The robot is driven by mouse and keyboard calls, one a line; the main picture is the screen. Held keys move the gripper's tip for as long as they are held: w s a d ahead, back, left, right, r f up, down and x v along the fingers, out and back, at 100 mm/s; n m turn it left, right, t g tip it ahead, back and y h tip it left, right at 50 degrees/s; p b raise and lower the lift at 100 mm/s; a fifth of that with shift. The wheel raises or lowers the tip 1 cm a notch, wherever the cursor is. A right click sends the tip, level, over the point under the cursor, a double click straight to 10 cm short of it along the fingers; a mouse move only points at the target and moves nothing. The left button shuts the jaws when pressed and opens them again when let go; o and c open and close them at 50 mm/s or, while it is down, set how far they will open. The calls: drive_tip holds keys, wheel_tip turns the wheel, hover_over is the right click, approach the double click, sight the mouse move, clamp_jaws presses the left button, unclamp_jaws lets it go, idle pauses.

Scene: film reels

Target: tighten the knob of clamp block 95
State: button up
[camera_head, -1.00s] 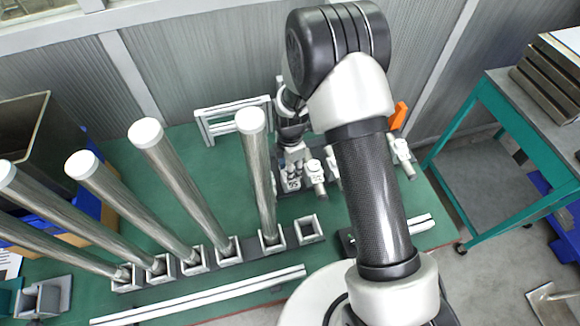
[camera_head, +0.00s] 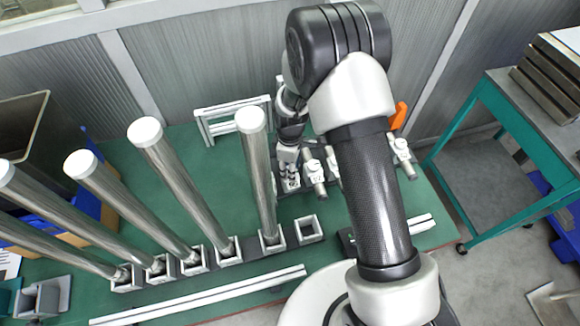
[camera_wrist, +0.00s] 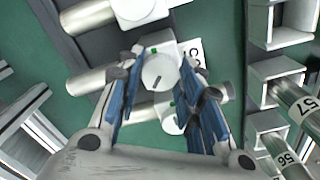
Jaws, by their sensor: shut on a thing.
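In the wrist view, the clamp block's round white knob (camera_wrist: 158,72) has a dark slot mark and a small green mark beside it. A white label (camera_wrist: 193,52) next to it is partly cut off by my finger, so I cannot read its number surely. My gripper (camera_wrist: 163,62) has its blue-padded fingers on both sides of the knob and is shut on it. In the head view my gripper (camera_head: 288,160) points down at the leftmost clamp block (camera_head: 290,184) of a row, hiding its knob.
Neighbouring clamp blocks (camera_head: 314,172) with knobs stand close on the right. A tall steel tube (camera_head: 260,185) stands upright in a square holder just left, with several more tubes further left. A white frame (camera_head: 233,112) stands behind. A teal cart (camera_head: 485,150) is at the right.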

drive_tip(key=m, duration=1.5)
drive_tip(key=shift+m, duration=0.3)
drive_tip(key=m, duration=1.1)
drive_tip(key=shift+m, duration=0.4)
drive_tip(key=o, duration=1.1)
drive_tip(key=shift+c, duration=0.2)
